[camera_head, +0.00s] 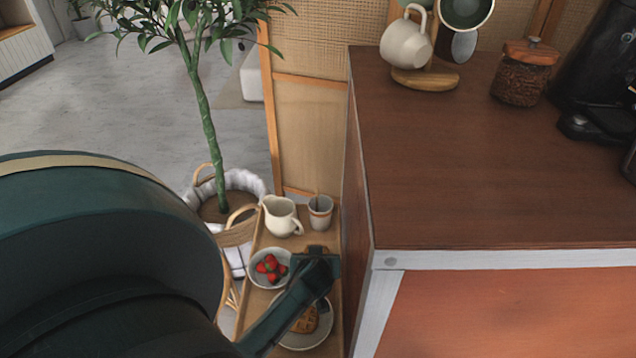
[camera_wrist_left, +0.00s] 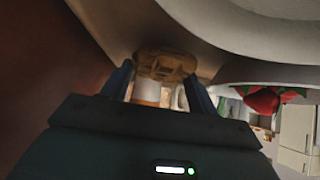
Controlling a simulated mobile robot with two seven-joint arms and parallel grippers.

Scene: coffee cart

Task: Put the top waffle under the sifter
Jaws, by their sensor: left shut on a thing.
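My left gripper (camera_head: 317,268) reaches down over the small wooden side table and is shut on a waffle. In the left wrist view the round golden-brown waffle (camera_wrist_left: 165,64) sits between the two fingertips. In the head view only a brown edge of it shows at the gripper. Another waffle (camera_head: 306,320) lies on the grey plate (camera_head: 322,336) below the gripper, partly hidden by my arm. I cannot make out a sifter in either view. My right gripper is not in view.
On the side table (camera_head: 258,240) stand a cream pitcher (camera_head: 280,217), a grey cup (camera_head: 320,213) and a bowl of strawberries (camera_head: 268,268). The cart's side (camera_head: 356,205) rises close to the right. A potted tree (camera_head: 206,120) stands behind. The front cart top (camera_head: 470,190) is clear.

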